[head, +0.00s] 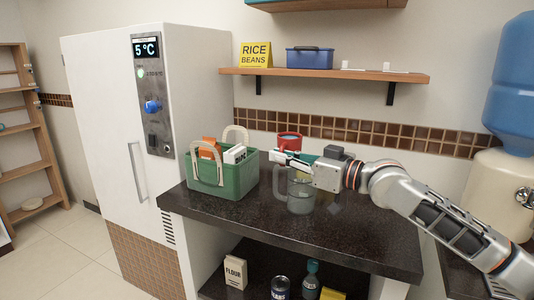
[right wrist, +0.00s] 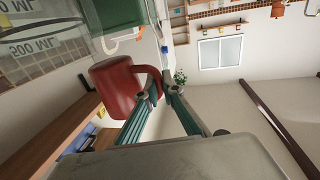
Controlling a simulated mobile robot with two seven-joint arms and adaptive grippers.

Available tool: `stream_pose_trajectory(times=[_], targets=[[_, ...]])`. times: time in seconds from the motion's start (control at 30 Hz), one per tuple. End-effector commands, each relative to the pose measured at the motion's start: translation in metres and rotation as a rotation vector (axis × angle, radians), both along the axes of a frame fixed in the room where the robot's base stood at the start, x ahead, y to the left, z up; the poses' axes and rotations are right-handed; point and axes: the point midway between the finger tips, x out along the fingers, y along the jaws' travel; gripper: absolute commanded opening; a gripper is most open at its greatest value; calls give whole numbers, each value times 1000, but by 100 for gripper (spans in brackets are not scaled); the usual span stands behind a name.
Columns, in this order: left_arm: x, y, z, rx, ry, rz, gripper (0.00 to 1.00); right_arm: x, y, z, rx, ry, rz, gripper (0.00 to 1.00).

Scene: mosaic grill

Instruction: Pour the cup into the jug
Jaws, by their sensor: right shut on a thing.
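The red cup (head: 289,142) is in the air above the counter. My right gripper (head: 283,157) is shut on it; the right wrist view shows the fingers (right wrist: 160,92) closed on the handle of the cup (right wrist: 113,88). The cup looks near upright in the head view; its contents cannot be made out. The clear jug (head: 299,195) stands on the dark counter below the gripper, its upper part partly hidden by the gripper. Part of the jug (right wrist: 38,50) with volume marks shows at the upper left of the right wrist view. My left gripper is not in view.
A green basket (head: 228,180) with cartons stands left of the jug on the dark counter (head: 345,245). A white fridge (head: 100,110) is at the left. A wooden shelf (head: 330,75) hangs on the wall behind. The counter front is clear.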

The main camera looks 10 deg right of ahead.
Motion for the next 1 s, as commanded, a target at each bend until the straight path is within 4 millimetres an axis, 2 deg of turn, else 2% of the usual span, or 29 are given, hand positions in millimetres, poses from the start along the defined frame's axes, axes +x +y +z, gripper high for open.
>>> stream_pose_trajectory(times=[0.27,0.6,0.83,1.0], targets=[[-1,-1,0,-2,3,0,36,-1,1,7,37,13,0,0],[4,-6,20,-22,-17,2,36,-4,6,29,252,116,2,0],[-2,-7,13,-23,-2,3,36,-3,5,25,258,123,-1,0],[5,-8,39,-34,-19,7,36,-6,6,37,350,165,-7,0]])
